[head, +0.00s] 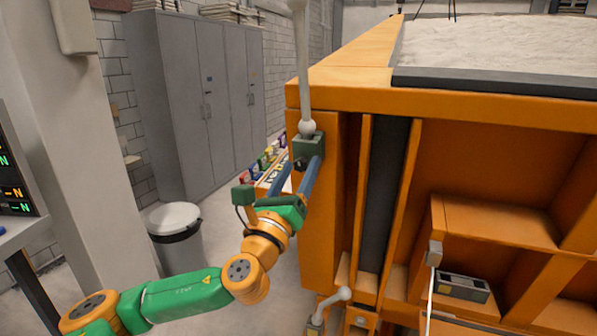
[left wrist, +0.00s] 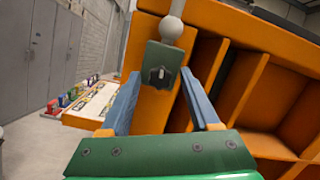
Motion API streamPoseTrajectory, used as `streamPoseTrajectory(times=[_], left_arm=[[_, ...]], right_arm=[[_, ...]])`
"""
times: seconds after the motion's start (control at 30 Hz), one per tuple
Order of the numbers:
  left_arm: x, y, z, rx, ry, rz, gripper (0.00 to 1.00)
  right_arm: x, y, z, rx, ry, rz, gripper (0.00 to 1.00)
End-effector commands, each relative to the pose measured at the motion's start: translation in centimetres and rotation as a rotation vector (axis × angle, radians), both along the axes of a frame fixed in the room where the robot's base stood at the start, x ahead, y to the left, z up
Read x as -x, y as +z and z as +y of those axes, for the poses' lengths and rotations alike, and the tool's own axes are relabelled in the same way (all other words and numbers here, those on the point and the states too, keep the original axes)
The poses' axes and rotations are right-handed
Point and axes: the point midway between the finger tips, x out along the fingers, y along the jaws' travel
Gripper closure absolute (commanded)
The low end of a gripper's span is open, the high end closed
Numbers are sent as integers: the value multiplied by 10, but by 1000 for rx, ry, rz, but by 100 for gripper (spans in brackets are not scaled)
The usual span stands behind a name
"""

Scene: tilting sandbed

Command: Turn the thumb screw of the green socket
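The green socket (head: 309,146) is on the left corner of the orange sandbed, with a white ball-ended rod (head: 303,80) rising from it. It also shows in the left wrist view (left wrist: 153,56). Its small thumb screw (left wrist: 161,73) faces my left wrist camera; in the head view it is a dark knob (head: 299,164). My left gripper (head: 305,165) has two blue fingers, spread apart and pointing at the socket. In the left wrist view the thumb screw lies between the fingertips (left wrist: 159,76), with gaps on both sides. Whether the fingers touch the socket is unclear. My right gripper is out of view.
The orange sandbed frame (head: 345,75) fills the right side, with sand (head: 490,40) on top. A bin (head: 175,218), grey lockers (head: 195,90) and a pillar (head: 85,150) stand left.

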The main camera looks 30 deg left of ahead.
Motion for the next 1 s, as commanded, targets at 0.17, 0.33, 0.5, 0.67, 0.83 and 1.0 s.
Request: streamPoseTrajectory(times=[0.17,0.33,0.5,0.67,0.83,1.0], left_arm=[[0,-1,0,0,-1,2,38],[8,-7,-2,-1,-1,1,38],[44,-28,-12,-6,-4,3,38],[53,-16,-12,-3,9,14,38],[63,-22,-16,-1,1,5,38],[64,-26,-16,1,-2,0,38]], right_arm=[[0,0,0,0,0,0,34],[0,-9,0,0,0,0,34],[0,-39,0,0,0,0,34],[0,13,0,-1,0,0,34],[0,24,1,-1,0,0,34],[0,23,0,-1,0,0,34]])
